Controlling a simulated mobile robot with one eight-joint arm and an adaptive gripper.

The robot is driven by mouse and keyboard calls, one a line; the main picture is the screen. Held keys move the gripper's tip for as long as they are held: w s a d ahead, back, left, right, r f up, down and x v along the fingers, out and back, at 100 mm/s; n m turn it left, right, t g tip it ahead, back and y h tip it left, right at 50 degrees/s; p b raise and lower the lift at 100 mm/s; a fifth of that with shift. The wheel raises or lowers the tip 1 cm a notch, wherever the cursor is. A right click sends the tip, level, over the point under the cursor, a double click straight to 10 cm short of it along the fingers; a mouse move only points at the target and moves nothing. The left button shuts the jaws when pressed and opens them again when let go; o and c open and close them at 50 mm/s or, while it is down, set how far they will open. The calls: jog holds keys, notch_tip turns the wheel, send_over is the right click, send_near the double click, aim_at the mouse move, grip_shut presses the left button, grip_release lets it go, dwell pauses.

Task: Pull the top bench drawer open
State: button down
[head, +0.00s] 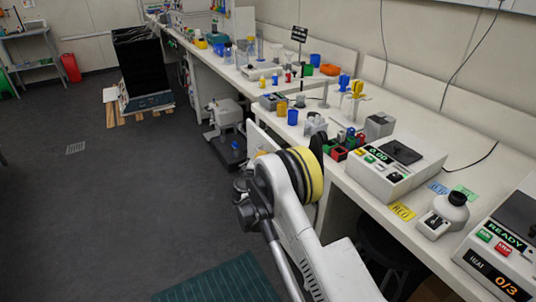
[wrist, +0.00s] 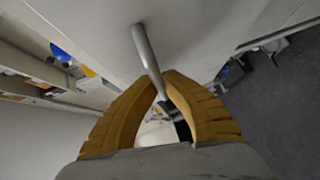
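The bar handle (wrist: 146,50) is a grey metal rod on a pale, flat drawer front (wrist: 205,35) in the wrist view. My gripper (wrist: 162,88) has yellow fingers that close in on the handle from both sides. The handle's near end lies between the fingertips, and they appear to touch it. In the head view, a white panel (head: 261,137) shows at the bench front, just beyond my arm. My fingers and the handle are hidden there behind my wrist. I cannot tell how far out the drawer stands.
The long white bench (head: 345,190) holds cups, racks and instruments, including a device with a green display (head: 394,165). A grey machine (head: 225,118) stands on the floor by the bench. Open dark floor (head: 130,210) lies to the left. A black stool (head: 388,245) is under the bench.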

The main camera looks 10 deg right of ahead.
jog(key=s+a, duration=0.2)
jog(key=a, duration=0.6)
jog(key=s+a, duration=0.3)
jog(key=a, duration=0.6)
jog(key=shift+s+a, duration=0.2)
jog(key=shift+s, duration=0.05)
jog(key=c, duration=1.5)
grip_release()
jog(key=v, duration=1.2)
jog(key=shift+d, duration=0.1)
